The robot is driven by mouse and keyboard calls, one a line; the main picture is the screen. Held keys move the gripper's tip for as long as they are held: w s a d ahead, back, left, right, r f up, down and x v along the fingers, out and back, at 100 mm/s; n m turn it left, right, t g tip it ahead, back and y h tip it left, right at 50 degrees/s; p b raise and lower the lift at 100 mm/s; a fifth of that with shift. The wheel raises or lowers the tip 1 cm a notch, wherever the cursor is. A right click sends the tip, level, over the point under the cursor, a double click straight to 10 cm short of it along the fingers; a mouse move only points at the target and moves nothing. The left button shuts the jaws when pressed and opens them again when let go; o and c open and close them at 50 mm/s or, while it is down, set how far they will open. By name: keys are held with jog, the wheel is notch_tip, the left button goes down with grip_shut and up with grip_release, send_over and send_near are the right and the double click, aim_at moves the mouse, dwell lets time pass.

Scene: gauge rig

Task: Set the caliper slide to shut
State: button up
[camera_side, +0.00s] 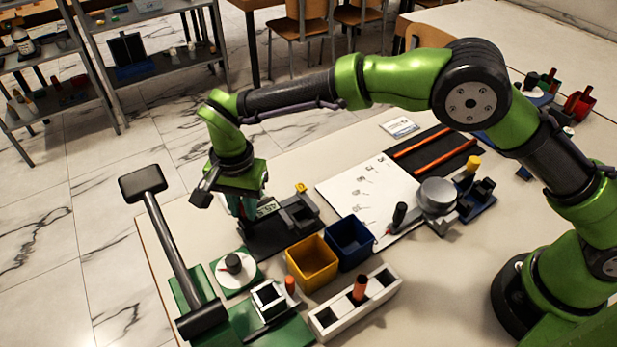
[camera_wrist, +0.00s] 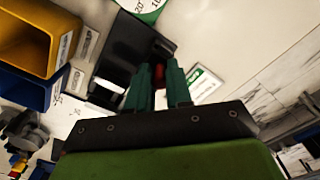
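In the wrist view the dark rig (camera_wrist: 122,50) runs up behind my teal fingers (camera_wrist: 158,78). A small red piece (camera_wrist: 159,77), perhaps the slide's knob, shows in the narrow gap between them. I cannot tell whether the fingers press on it. The slide's exact position is unclear.
A yellow bin (camera_side: 312,264) and a blue bin (camera_side: 349,243) stand right of the rig. A white dial on a green plate (camera_side: 235,270), a long black lever (camera_side: 172,240) and a white slotted block (camera_side: 355,302) stand nearer the front.

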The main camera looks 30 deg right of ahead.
aim_at(269, 205)
grip_shut()
jog(key=shift+d, duration=2.6)
jog(key=shift+o, duration=2.1)
grip_release()
jog(key=shift+o, duration=0.3)
jog(key=shift+a, duration=0.1)
